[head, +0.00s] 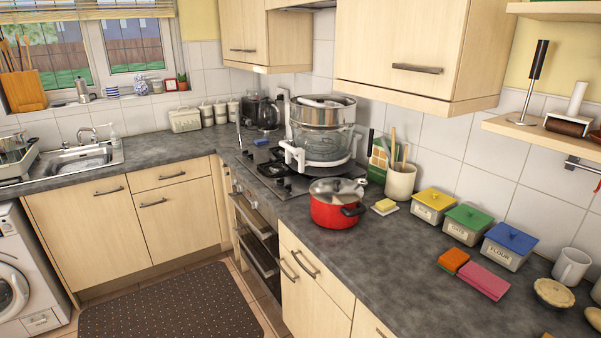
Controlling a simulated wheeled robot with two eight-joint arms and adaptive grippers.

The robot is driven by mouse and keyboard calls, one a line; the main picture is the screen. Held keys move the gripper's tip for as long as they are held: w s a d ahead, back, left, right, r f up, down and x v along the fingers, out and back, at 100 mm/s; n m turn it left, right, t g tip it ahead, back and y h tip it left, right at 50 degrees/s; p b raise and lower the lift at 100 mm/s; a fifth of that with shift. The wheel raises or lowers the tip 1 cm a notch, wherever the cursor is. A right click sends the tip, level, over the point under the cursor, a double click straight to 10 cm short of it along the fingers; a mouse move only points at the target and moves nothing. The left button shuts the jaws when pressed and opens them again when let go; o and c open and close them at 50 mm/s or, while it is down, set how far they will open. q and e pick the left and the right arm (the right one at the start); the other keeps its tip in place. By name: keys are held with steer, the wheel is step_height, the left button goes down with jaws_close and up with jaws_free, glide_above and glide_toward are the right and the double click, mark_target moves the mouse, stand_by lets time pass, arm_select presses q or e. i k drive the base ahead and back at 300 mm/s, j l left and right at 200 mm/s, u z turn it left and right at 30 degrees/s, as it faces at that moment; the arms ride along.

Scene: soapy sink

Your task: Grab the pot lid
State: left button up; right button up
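A red pot (335,212) with dark handles stands on the dark counter, just in front of the hob. A greyish, see-through lid (337,187) appears to lie on top of it; its knob is too small to make out clearly. Neither of my grippers is in view.
A tall clear and metal steamer-like stack (322,140) stands on the hob (268,170) close behind the pot. A utensil crock (400,182) and a yellow-topped butter dish (384,206) are to its right. Lidded canisters (465,224) and sponges (483,281) lie farther right.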

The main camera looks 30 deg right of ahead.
mark_target(337, 190)
steer(key=i, duration=2.35)
steer(key=i+z, duration=0.1)
steer(key=z, duration=0.3)
steer(key=i+z, duration=0.1)
steer(key=z, duration=0.35)
steer(key=j+z, duration=0.1)
steer(key=z, duration=0.3)
steer(key=i+j+z, duration=0.1)
steer(key=z, duration=0.3)
steer(key=i+j+z, duration=0.1)
steer(key=z, duration=0.35)
